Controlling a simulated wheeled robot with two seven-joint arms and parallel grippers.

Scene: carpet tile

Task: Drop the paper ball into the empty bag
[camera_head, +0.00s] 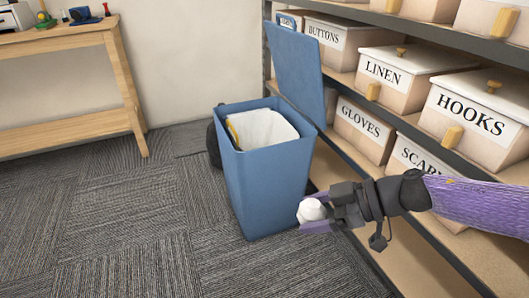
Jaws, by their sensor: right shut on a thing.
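A white paper ball (312,210) is held between the fingers of my right gripper (314,213). The gripper is shut on it, to the right of a blue bin (262,185) and near its lower front right side in the picture. The bin stands on the carpet with its blue lid (296,68) raised at the back. I cannot see the bottom of the bag. My left gripper is not in view.
A shelf unit with labelled boxes, such as HOOKS (470,115) and GLOVES (362,130), stands close on the right beside my arm. A wooden table (75,38) is at the left back. A dark object (213,145) sits behind the bin. The carpet (110,215) at left is clear.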

